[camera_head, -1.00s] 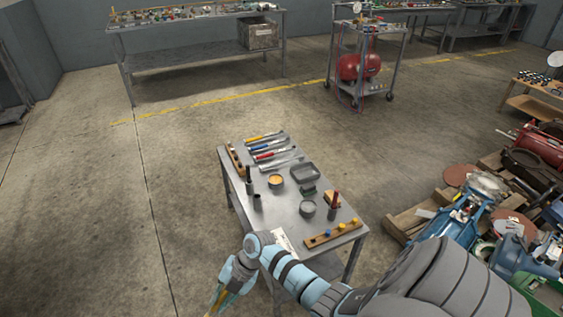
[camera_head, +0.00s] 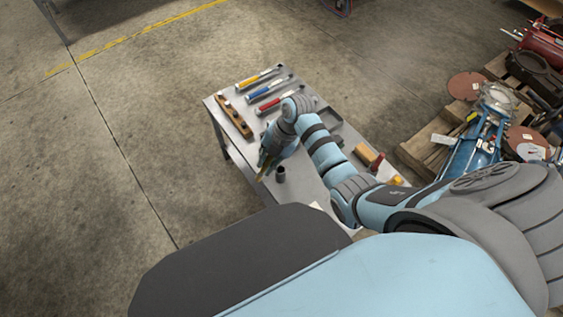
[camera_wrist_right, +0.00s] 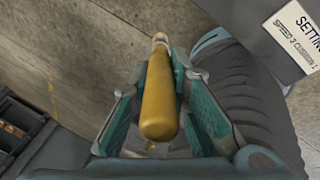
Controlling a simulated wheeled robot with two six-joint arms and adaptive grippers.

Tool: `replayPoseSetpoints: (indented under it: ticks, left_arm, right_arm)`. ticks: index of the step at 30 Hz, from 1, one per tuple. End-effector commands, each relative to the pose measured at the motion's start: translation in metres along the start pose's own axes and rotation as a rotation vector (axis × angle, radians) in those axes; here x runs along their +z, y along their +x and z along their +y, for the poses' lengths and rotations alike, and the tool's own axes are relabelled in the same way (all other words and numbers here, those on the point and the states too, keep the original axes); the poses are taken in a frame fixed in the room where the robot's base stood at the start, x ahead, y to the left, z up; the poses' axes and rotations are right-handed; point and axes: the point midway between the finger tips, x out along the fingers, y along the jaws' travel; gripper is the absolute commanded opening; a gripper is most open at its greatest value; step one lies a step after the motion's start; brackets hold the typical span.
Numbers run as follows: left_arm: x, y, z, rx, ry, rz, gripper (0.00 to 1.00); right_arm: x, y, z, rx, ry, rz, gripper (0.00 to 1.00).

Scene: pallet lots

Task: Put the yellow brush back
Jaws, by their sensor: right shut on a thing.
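The yellow brush (camera_wrist_right: 158,100) is in the right wrist view, its rounded yellow handle end toward the camera. My right gripper (camera_head: 266,166) is shut on it, with a teal finger on each side of the handle in the wrist view. In the head view a thin yellow part of the brush (camera_head: 262,173) shows below the fingers, over the near left part of the grey table (camera_head: 305,187). The bristle end cannot be made out. A dark upright cup (camera_head: 281,174) stands on the table just right of the gripper. My left gripper is not in view.
A wooden rack (camera_head: 234,117) lies along the table's left edge. Several tools, including a red-handled one (camera_head: 272,104), lie at the back. A tan block (camera_head: 366,153) stands at the right. My arm hides the middle. Pallet clutter (camera_head: 470,145) is further right; floor is clear at left.

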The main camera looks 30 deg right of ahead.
Motion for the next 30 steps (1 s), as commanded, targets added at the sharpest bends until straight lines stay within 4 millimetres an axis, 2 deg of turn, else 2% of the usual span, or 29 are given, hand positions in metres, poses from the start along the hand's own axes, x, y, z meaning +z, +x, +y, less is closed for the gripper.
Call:
replayPoseSetpoints:
  ticks: [1, 6, 9, 11, 18, 21, 26, 30]
  left_arm:
    - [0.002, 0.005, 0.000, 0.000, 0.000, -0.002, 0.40]
    - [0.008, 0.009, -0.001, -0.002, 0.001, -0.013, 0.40]
    - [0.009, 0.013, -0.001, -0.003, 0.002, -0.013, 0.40]
    - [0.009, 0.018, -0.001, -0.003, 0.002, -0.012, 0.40]
    - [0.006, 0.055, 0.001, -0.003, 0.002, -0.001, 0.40]
    - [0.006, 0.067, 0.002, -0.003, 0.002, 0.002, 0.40]
    - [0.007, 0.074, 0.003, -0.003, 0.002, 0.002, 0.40]
    - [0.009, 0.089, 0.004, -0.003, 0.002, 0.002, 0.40]
  right_arm:
    - [0.010, -0.017, 0.009, -0.053, -0.020, -0.050, 0.00]
    - [0.035, -0.081, 0.015, -0.242, 0.014, -0.207, 0.00]
    - [0.040, -0.094, 0.012, -0.289, 0.041, -0.244, 0.00]
    - [0.043, -0.085, 0.008, -0.300, 0.046, -0.249, 0.00]
    - [0.063, 0.004, -0.019, -0.301, 0.042, -0.247, 0.00]
    - [0.069, 0.031, -0.027, -0.300, 0.041, -0.247, 0.00]
    - [0.073, 0.050, -0.033, -0.298, 0.040, -0.248, 0.00]
    - [0.079, 0.076, -0.041, -0.298, 0.040, -0.247, 0.00]
